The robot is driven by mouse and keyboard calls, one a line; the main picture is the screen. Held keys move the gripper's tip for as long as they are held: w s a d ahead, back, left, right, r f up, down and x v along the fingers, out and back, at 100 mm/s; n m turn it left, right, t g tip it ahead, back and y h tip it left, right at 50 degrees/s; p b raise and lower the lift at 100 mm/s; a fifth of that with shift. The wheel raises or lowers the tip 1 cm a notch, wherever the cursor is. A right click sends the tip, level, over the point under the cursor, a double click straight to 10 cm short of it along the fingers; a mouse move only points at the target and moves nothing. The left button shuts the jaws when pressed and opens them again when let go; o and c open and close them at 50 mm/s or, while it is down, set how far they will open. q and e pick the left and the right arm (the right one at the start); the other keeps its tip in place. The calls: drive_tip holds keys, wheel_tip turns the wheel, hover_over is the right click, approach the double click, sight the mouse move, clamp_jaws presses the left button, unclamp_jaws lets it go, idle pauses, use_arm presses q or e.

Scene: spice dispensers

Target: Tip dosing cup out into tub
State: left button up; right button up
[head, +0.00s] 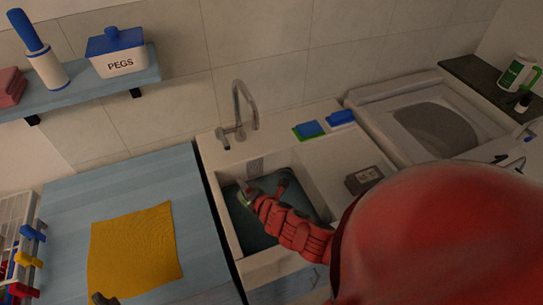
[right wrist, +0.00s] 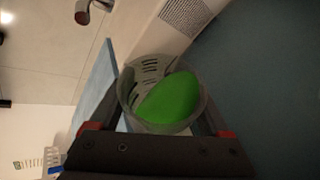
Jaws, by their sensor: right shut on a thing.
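The dosing cup (right wrist: 128,88) is clear, with dark marks on its wall and a bright green content (right wrist: 168,100) inside. My right gripper (right wrist: 158,128) is shut around it, one finger on each side. In the head view the cup (head: 244,198) is small and partly hidden by my right gripper (head: 252,195), inside the tub's opening. The tub (head: 228,232) is a pale laundry sink with a dark blue-green surface low inside. That surface also fills the right of the wrist view.
A tap (head: 240,108) stands behind the tub. Blue sponges (head: 308,129) lie on the back ledge, and a grey box (head: 364,179) sits right of the basin. A yellow cloth (head: 134,250) lies on the blue counter (head: 70,205). My red arm hides the lower right.

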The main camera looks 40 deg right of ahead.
drive_tip(key=shift+r+m+y+p, duration=0.5)
drive_tip(key=shift+m+y+p, duration=0.15)
drive_tip(key=shift+p, duration=0.5)
idle(0.4)
drive_tip(key=shift+d+r+m+t+y+p, duration=0.2)
drive_tip(key=shift+m+t+y+p, duration=0.2)
drive_tip(key=shift+p, duration=0.45)
idle(0.4)
drive_tip(key=shift+s+d+r+m+y+p, duration=0.15)
drive_tip(key=shift+d+r+m+y+p, duration=0.15)
drive_tip(key=shift+d+p, duration=0.2)
idle(0.5)
drive_tip(key=shift+d+r+m+t+y, duration=0.15)
drive_tip(key=shift+r+m+t+y, duration=0.15)
drive_tip(key=shift+m+t+y, duration=0.4)
idle(1.1)
